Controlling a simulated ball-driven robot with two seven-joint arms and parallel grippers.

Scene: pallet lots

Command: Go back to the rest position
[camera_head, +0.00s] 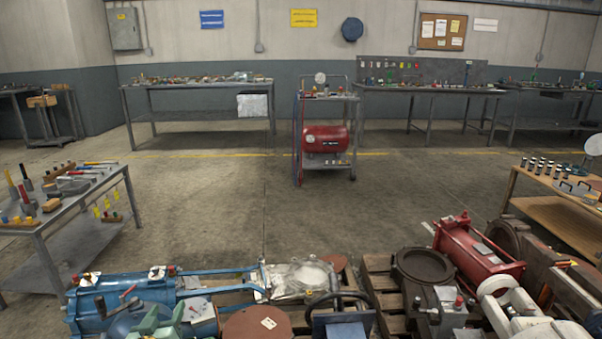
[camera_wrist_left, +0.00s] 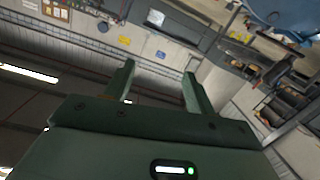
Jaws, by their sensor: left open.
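My left gripper (camera_head: 165,317) shows at the bottom left of the head view, in front of the blue machine (camera_head: 92,304). In the left wrist view its two green fingers (camera_wrist_left: 159,72) stand apart with nothing between them. Beyond them this view shows a tilted picture of the wall and ceiling.
Pallets with heavy parts, including a red cylinder (camera_head: 472,250) and a dark flanged part (camera_head: 424,265), fill the near floor. A tool table (camera_head: 83,203) stands left, a wooden-topped table (camera_head: 555,205) right. A cart with a red tank (camera_head: 326,139) stands beyond open floor (camera_head: 215,205).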

